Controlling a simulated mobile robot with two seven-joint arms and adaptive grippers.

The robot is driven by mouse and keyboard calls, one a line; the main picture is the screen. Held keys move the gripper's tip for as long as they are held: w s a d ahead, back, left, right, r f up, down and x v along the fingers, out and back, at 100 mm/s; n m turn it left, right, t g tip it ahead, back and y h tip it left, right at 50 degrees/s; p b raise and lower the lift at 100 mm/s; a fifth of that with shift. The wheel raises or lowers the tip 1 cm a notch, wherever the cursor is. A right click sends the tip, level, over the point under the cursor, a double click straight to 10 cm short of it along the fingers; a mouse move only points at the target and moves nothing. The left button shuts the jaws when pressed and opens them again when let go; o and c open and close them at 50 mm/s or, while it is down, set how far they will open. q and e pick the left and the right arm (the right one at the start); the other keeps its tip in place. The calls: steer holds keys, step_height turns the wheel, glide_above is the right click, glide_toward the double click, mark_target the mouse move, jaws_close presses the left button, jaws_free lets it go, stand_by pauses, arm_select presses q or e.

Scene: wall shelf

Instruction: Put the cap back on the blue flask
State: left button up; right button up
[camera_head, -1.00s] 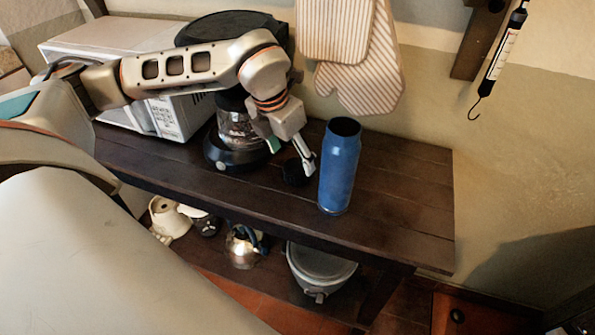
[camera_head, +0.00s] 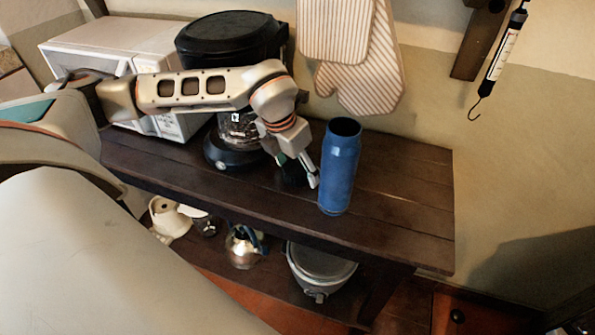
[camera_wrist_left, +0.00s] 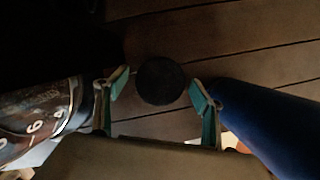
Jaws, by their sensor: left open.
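The blue flask (camera_head: 339,172) stands upright and open-topped on the dark wooden shelf. In the left wrist view its blue side (camera_wrist_left: 268,125) shows at the lower right. The cap (camera_wrist_left: 160,80) is a round black disc lying on the wood, just beyond and between the fingers of my left gripper (camera_wrist_left: 160,93). The fingers are apart, and I see no grip on the cap. In the head view my left gripper (camera_head: 308,178) is low over the shelf, just left of the flask, and mostly hides the dark cap. My right gripper is not in view.
A coffee maker (camera_head: 222,156) stands left of the gripper, with a white microwave (camera_head: 95,50) behind. Striped oven mitts (camera_head: 367,75) hang on the wall above. The shelf right of the flask is clear. A kettle (camera_head: 241,252) and a lidded pot (camera_head: 318,266) sit below.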

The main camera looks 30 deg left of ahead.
mark_target(296, 168)
arm_select(q)
steer(key=c, duration=1.1)
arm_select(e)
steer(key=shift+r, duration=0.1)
arm_select(q)
steer(key=shift+r, duration=0.15)
step_height(296, 168, up, 20)
steer(key=p, duration=0.1)
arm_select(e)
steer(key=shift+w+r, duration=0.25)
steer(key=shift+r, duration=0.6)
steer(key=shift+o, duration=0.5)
